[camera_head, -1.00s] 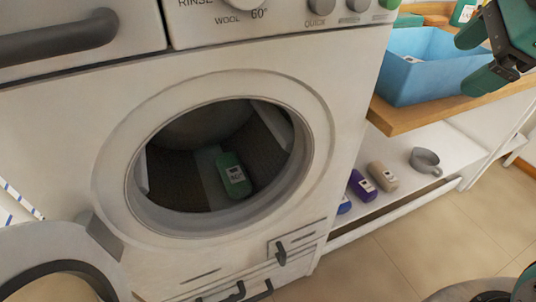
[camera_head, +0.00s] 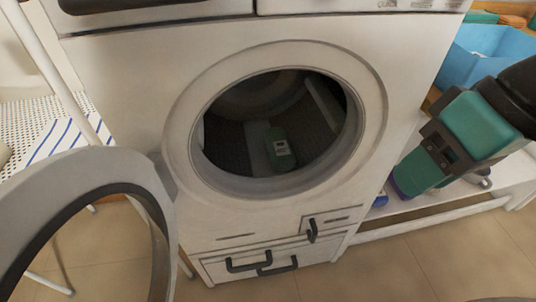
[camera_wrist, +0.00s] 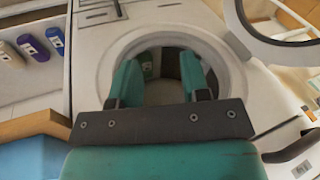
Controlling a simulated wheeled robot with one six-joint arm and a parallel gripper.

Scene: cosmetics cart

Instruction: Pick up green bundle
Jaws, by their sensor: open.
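The green bundle (camera_head: 281,149) is a dark green item with a white label. It lies inside the drum of the white washing machine (camera_head: 180,110), behind the round opening. In the wrist view a green patch with a pale label (camera_wrist: 148,66) shows through the opening, partly hidden by my left finger. My gripper (camera_head: 415,172) is outside the machine, to the right of the opening in the head view. In the wrist view my gripper (camera_wrist: 160,85) has its two green fingers apart, with nothing between them, pointing at the opening.
The washer's round door (camera_head: 75,200) stands open at the left in the head view and at the upper right in the wrist view (camera_wrist: 290,45). A blue bin (camera_head: 485,60) stands at the right. Several bottles (camera_wrist: 35,47) are on the low shelf. Drawer handles (camera_head: 262,264) stick out below.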

